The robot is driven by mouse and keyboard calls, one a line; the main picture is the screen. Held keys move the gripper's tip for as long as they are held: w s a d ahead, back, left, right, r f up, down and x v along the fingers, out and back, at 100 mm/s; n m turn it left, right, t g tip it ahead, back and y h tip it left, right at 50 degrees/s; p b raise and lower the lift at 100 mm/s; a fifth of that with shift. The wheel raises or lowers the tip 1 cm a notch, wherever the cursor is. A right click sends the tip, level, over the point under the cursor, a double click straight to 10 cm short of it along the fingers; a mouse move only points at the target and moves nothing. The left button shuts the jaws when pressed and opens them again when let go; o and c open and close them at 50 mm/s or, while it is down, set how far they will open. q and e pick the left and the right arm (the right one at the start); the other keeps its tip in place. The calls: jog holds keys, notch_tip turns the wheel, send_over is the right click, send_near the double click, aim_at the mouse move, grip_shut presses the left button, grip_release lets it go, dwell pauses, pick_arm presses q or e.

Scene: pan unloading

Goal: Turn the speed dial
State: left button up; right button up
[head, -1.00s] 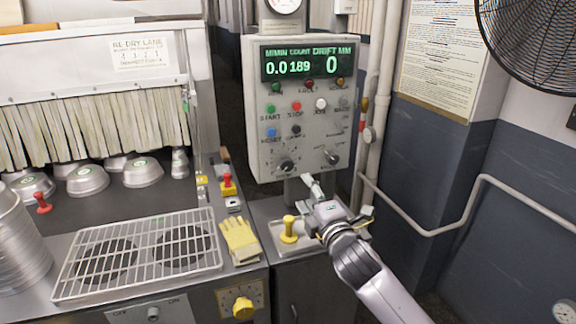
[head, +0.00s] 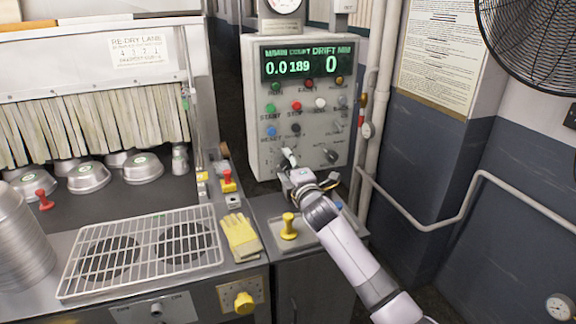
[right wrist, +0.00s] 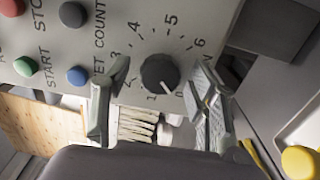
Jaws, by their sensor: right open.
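The speed dial (right wrist: 160,73) is a round black knob on the grey control panel (head: 260,110), ringed by numbers. Its white pointer line aims near the 0. My right gripper (right wrist: 158,76) is open, with one finger on each side of the dial in the right wrist view; whether they touch it I cannot tell. In the head view the right gripper (head: 304,170) is at the panel's lower left and mostly hides the dial. The green display reads 0.0, 189 and 0. My left gripper is not in view.
A second black knob (head: 331,156) sits right of the dial. Coloured buttons, such as the blue one (head: 270,134), are above. A yellow-topped plunger (head: 289,226), yellow glove (head: 241,237) and wire rack (head: 140,252) lie below and left. Pipes run along the right.

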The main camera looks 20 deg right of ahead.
jog(key=shift+c, duration=0.5)
jog(key=c, duration=1)
jog(key=shift+c, duration=0.2)
